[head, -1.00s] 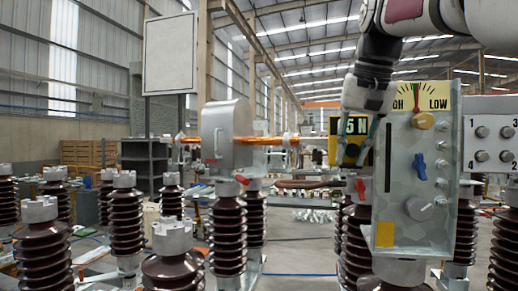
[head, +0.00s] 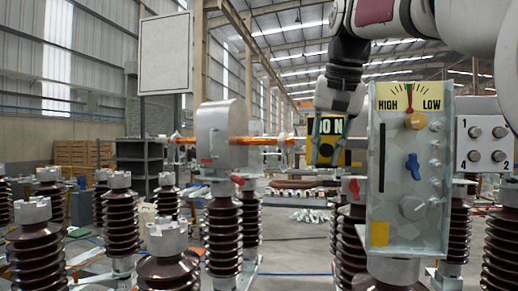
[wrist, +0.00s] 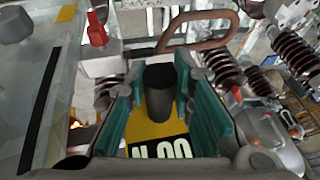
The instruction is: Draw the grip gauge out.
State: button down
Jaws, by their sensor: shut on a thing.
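The grip gauge is a yellow block with a black display panel (head: 343,127), seen in the head view left of the grey control panel. Its display shows digits ending in "0 N", partly covered by my gripper. My gripper (head: 325,152) hangs in front of the gauge, pointing down. In the wrist view its green-padded fingers (wrist: 160,100) are shut on either side of a dark round post (wrist: 160,88) that stands on the yellow gauge body (wrist: 142,132). The gauge display (wrist: 158,149) appears upside down there. The gauge's underside is hidden.
The grey control panel (head: 405,190), with knobs and a HIGH–LOW dial, stands close right of my gripper. A box with numbered knobs (head: 485,140) is behind it. Brown ribbed insulators (head: 223,235) fill the left. A grey domed housing (head: 220,135) stands left of the gauge.

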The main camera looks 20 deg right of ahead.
jog(key=shift+w+a+p, duration=0.1)
jog(key=shift+w+a, duration=0.7)
jog(key=shift+a, duration=0.4)
jog(key=shift+w+a+p, duration=0.1)
jog(key=shift+w+a, duration=0.7)
jog(key=shift+a, duration=0.4)
jog(key=shift+w+a+p, duration=0.1)
jog(key=shift+w+a, duration=0.7)
jog(key=shift+a, duration=0.4)
